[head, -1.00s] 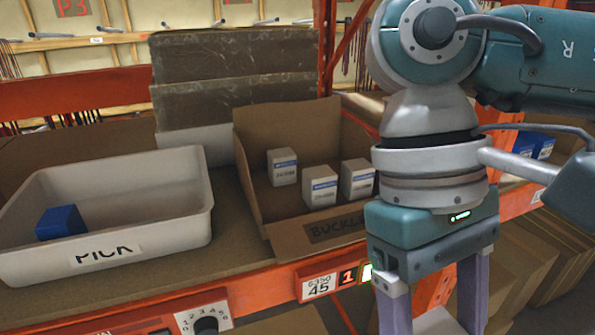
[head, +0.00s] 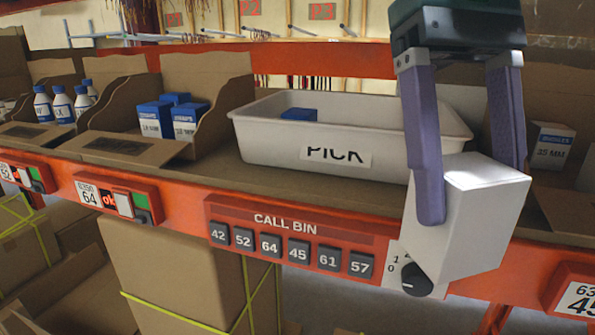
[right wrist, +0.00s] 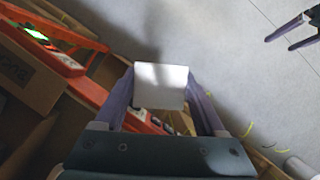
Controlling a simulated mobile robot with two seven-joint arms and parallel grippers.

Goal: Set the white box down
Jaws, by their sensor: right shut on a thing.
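The white box (head: 465,225) is held up in the air in front of the orange shelf edge. My right gripper (head: 472,190) comes down from above with its two purple fingers shut on the box's sides. The box overlaps the right end of the PICK tote (head: 270,150) in the head view; I see no contact between them. In the right wrist view the box (right wrist: 161,86) sits between the fingers above grey floor. My left gripper (right wrist: 280,43) shows at the upper right of that view, fingers apart and empty.
A blue box (head: 299,114) lies in the white tote, which has free room. Cardboard bins hold blue-and-white boxes (head: 155,119) and white bottles (head: 62,104) at left. A white-and-blue box (head: 551,147) stands at right. CALL BIN buttons (head: 290,248) line the orange beam.

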